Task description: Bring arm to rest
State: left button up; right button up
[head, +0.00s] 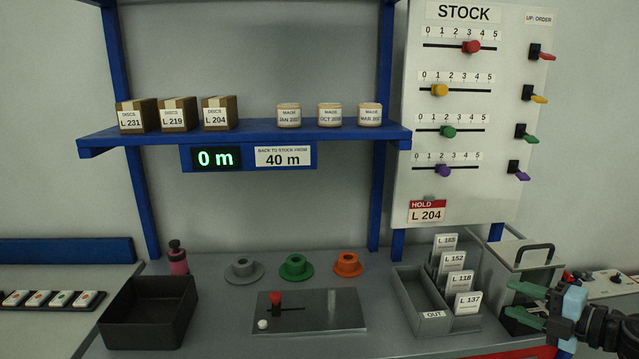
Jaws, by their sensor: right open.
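My right gripper (524,304) comes in from the right edge at the lower right. Its two green fingers are apart, with nothing seen between them. It is in front of a grey box with a dark handle (535,256), beside the card holder; I cannot tell whether it touches the box. My left gripper is not in view.
A grey card holder (406,292) with several numbered cards stands left of the gripper.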

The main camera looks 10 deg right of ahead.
jog(key=s+a+f+m+h, duration=0.1)
jog(key=s+a+f+m, duration=0.25)
jog(key=f, duration=0.35)
jog(key=s+a+f+m+h, duration=0.25)
jog(key=s+f+m, duration=0.2)
jog(key=f, duration=0.35)
jog(key=s+a+f+m, duration=0.3)
jog(key=s+f+m, duration=0.15)
jog(key=f, duration=0.25)
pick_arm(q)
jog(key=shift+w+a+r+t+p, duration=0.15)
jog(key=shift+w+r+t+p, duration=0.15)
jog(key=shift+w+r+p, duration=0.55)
pick_arm(e)
jog(key=s+a+f+m+g, duration=0.2)
jog(key=s+a+f+m, duration=0.2)
jog(key=s+a, duration=0.5)
jog(key=s+a+f+m+g+h, duration=0.1)
jog(key=s+a+f+m+g, duration=0.2)
jog(key=s+a, duration=0.7)
notch_tip(320, 180, down, 4)
jog(key=shift+a+r+m+g, duration=0.1)
jog(key=shift+a+m+g, duration=0.2)
jog(key=shift+m, duration=0.65)
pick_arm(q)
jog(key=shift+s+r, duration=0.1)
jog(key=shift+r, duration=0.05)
